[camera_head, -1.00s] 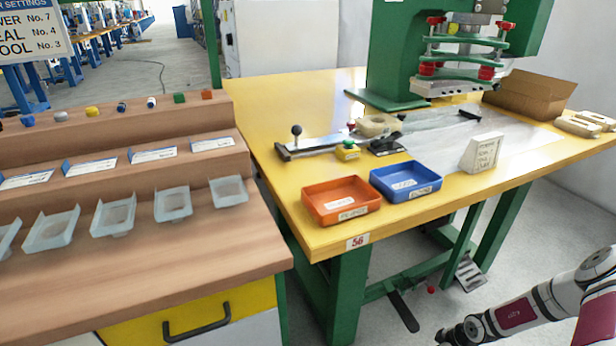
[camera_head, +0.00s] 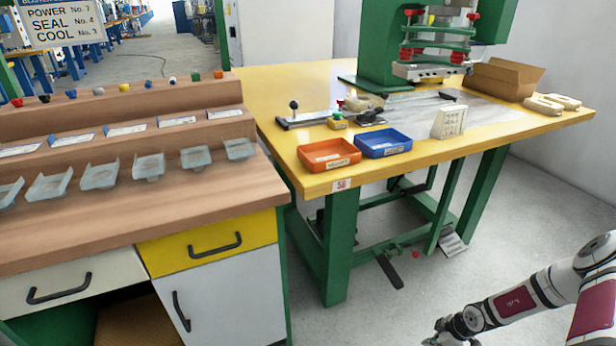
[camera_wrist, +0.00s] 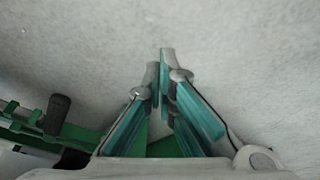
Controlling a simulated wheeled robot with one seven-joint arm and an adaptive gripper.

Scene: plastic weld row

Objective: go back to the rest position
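My arm reaches in from the lower right of the head view, over the grey floor and clear of the furniture. My gripper is at the bottom edge of that view, mostly cut off. In the wrist view my gripper (camera_wrist: 160,76) shows its teal-padded fingers brought together at the tips. I see nothing held between them. Behind the fingers are bare floor and a green frame part (camera_wrist: 30,128) with a dark pedal-like piece (camera_wrist: 56,113).
A yellow table (camera_head: 292,80) on green legs carries an orange tray (camera_head: 329,166), a blue tray (camera_head: 384,154), a green press (camera_head: 388,45) and a cardboard box (camera_head: 503,91). A wooden bench (camera_head: 120,219) with clear bins stands left. Floor in front of the table is free.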

